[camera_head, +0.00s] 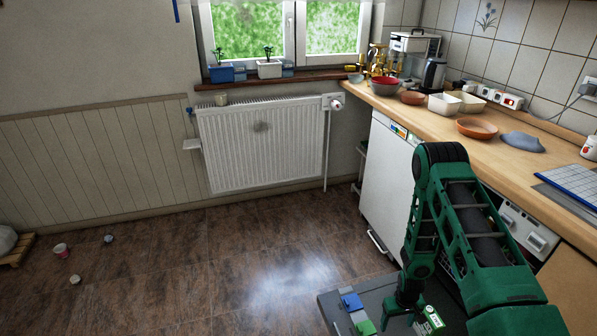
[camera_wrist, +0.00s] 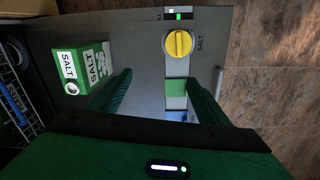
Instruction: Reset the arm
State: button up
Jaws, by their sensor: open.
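My arm is green and reaches down from the right in the head view, bent at a high elbow. My gripper (camera_head: 404,312) hangs low over a grey open panel (camera_head: 330,303). In the wrist view my gripper (camera_wrist: 163,88) has its two green fingers apart, with nothing held between them. A green and white salt box (camera_wrist: 90,67) stands on the panel to the left of the fingers; it shows beside the gripper in the head view (camera_head: 431,320). A yellow knob (camera_wrist: 178,43) marked SALT is on the panel beyond the fingertips.
A wooden counter (camera_head: 560,166) with bowls and a kettle runs along the right. A white appliance (camera_head: 388,185) stands below it, its front closed. A radiator (camera_head: 262,148) is under the window. Small items lie on the open brown floor (camera_head: 200,265) at left.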

jog(key=s+d+r+m, duration=0.1)
jog(key=d+r, duration=0.2)
jog(key=r, duration=0.9)
jog(key=d+r+m+h, duration=0.1)
jog(key=d+r, duration=0.1)
jog(key=r, duration=1)
jog(key=s+d+r+m, duration=0.1)
jog(key=d+r, duration=0.2)
jog(key=r, duration=0.9)
jog(key=s+a+r+m, duration=0.1)
jog(key=s+r+m, duration=0.1)
jog(key=s+r, duration=0.8)
jog(key=s+a+r+m+y, duration=0.1)
jog(key=s+r+m, duration=0.1)
jog(key=s+r, duration=0.9)
jog(key=s, duration=0.4)
jog(key=shift+s+a+r+m+y, duration=0.2)
jog(key=shift+s+a+m+y, duration=0.1)
jog(key=shift+s+a, duration=0.1)
